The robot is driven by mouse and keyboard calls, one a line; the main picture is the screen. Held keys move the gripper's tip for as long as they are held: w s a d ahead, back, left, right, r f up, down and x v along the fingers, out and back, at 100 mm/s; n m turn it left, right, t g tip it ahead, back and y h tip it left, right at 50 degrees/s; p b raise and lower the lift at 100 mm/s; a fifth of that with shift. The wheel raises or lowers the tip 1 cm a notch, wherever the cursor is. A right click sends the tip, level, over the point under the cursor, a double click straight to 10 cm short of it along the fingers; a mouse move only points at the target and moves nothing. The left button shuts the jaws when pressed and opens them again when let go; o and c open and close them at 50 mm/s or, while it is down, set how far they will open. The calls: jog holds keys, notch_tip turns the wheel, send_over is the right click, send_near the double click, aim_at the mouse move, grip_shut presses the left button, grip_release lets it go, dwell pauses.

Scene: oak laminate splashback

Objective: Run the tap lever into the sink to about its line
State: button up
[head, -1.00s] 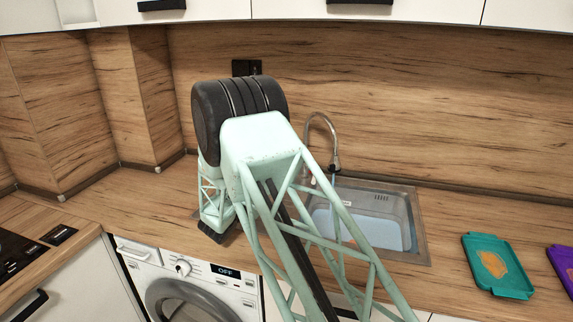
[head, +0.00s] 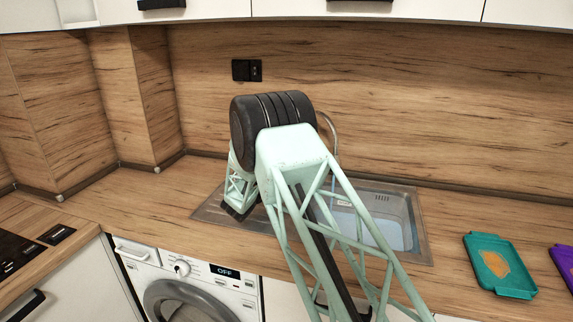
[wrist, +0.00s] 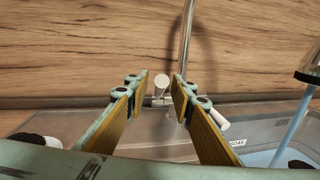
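My gripper (wrist: 161,88) is open in the wrist view, its two yellow-padded fingers apart with nothing held. The tap (wrist: 187,45) rises behind the fingertips as a thin metal pipe. A pale round-ended knob (wrist: 160,80) at the tap's base shows between the fingertips, and a second pale cylinder (wrist: 223,116) shows beside the right finger. I cannot tell which is the lever. A blue stream (wrist: 295,130) falls from the spout (wrist: 311,66). The sink (head: 425,245) holds blue water (head: 365,232); its line is not visible. My arm hides most of the tap in the head view.
A teal tray (head: 488,285) with an orange patch lies right of the sink, with a purple item (head: 565,265) beyond. The wooden splashback (head: 430,110) stands close behind the tap. Counter left of the sink is clear. A washing machine (head: 190,280) is below.

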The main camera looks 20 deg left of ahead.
jog(key=shift+c, duration=0.2)
grip_shut()
jog(key=shift+f, duration=0.1)
jog(key=shift+s+f+t+b, duration=0.1)
jog(key=shift+f+t+b, duration=0.3)
jog(key=shift+b, duration=0.5)
jog(key=shift+s+b, duration=0.1)
jog(key=shift+b, duration=0.35)
jog(key=shift+d+t, duration=0.1)
jog(key=shift+t, duration=0.2)
jog(key=shift+o, duration=0.2)
grip_release()
